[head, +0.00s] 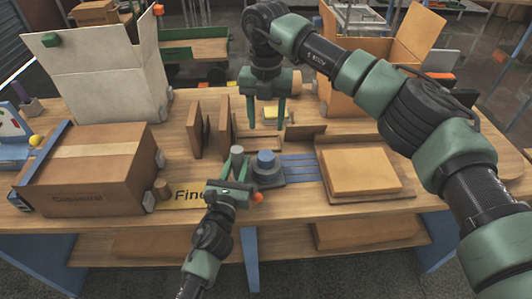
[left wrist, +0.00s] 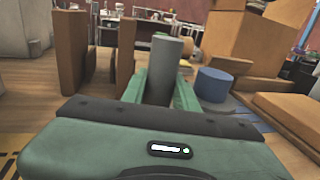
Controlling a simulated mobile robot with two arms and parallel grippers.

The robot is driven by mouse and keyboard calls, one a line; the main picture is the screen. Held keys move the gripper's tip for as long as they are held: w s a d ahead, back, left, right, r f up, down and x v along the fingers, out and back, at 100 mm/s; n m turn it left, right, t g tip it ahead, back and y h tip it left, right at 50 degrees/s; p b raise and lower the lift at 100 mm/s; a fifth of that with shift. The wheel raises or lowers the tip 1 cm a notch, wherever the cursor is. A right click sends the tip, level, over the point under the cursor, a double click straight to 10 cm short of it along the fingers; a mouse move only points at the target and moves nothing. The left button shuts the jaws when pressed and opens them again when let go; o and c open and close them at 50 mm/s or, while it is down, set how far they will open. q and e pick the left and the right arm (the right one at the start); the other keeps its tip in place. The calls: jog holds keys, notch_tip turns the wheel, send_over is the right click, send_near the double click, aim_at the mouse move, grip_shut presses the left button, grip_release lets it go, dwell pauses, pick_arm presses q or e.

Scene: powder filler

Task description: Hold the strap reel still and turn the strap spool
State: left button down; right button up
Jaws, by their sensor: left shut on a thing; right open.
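The strap reel looks to be the grey base (head: 268,181) at the table's front middle, with a blue round spool (head: 265,159) on top. Blue strap bands (head: 303,167) lie to its right. An upright grey post (head: 237,153) stands just left of the spool. My left gripper (head: 237,170) is shut on this post; in the left wrist view the grey post (left wrist: 166,68) is between the green fingers, with the blue spool (left wrist: 215,84) beside it, apart from them. My right gripper (head: 266,125) is open and empty, pointing down above and behind the spool.
A closed brown carton (head: 90,190) stands at left, an open white box (head: 100,75) behind it. Upright brown boards (head: 195,130) stand left of my right gripper. A tray (head: 404,186) with a tan block is at right. An orange knob (head: 257,197) sits by the left gripper.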

aim_at(266, 155)
notch_tip(266, 155, down, 12)
jog(key=n, duration=3.4)
jog(key=shift+n, duration=0.3)
jog(key=c, duration=1.1)
